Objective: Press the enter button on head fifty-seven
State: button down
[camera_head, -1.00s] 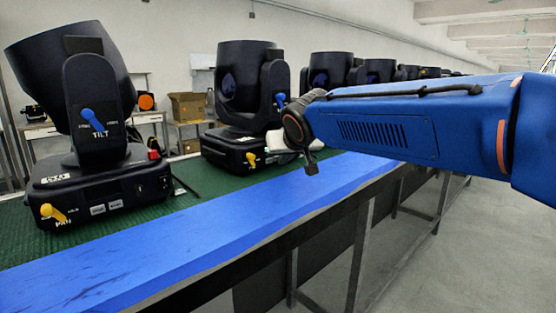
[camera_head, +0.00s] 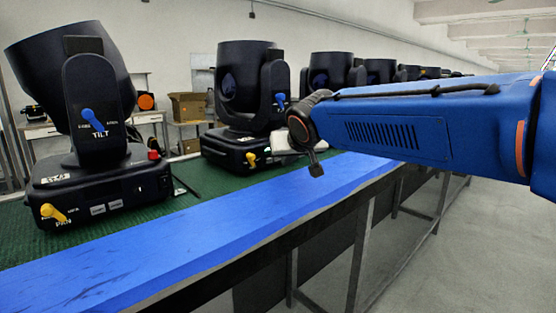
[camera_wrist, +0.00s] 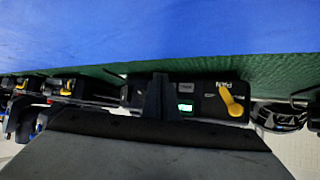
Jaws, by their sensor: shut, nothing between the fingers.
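Several black moving heads stand in a row. The nearest head (camera_head: 95,188) is at the left in the head view, with blue TILT and yellow PAN knobs; its number label is too blurred to read. A second head (camera_head: 235,150) stands behind it, beside my arm's end. My gripper (camera_wrist: 160,82) is shut and empty, a dark narrow shape in the wrist view. No enter label is legible.
The heads stand on a green mat (camera_head: 190,183) along a bench with a blue front edge (camera_head: 180,240). More heads (camera_head: 380,72) recede down the row. A cardboard box (camera_head: 187,106) sits behind. The grey floor at the right is clear.

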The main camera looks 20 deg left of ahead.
dwell(0.3)
jog(key=shift+s+d, duration=0.35)
jog(key=shift+d, duration=0.4)
jog(key=shift+s+d, duration=0.3)
jog(key=shift+d, duration=0.5)
jog(key=shift+s+d, duration=0.35)
jog(key=shift+d, duration=0.4)
